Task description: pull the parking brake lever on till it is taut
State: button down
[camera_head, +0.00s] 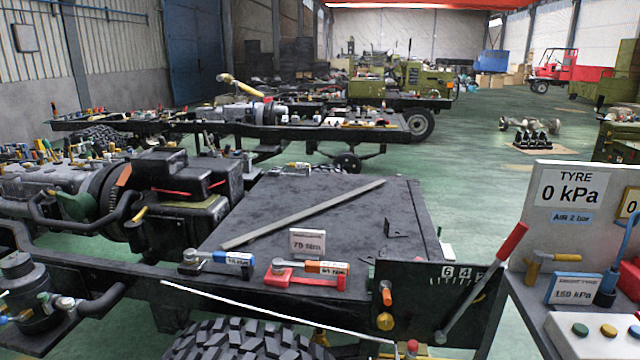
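The brake lever (483,286) stands at the right front of the near chassis. It is a grey rod with a red grip, tilted so that its top leans to the right. Its lower end is in front of a black plate (415,300) with a scale and white digits (461,273). A thin white cable or rod (270,315) runs below the chassis edge, sloping down toward the plate. I cannot tell from this view how tight it is. My gripper is not in view.
A tyre panel (570,200) reading 0 kPa and a button box (600,335) stand close right of the lever. Blue and orange-labelled tools (232,258) and a long grey bar (300,215) lie on the chassis deck. Green floor (480,150) is open behind.

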aim_at(519, 231)
jog(key=i+l, duration=0.85)
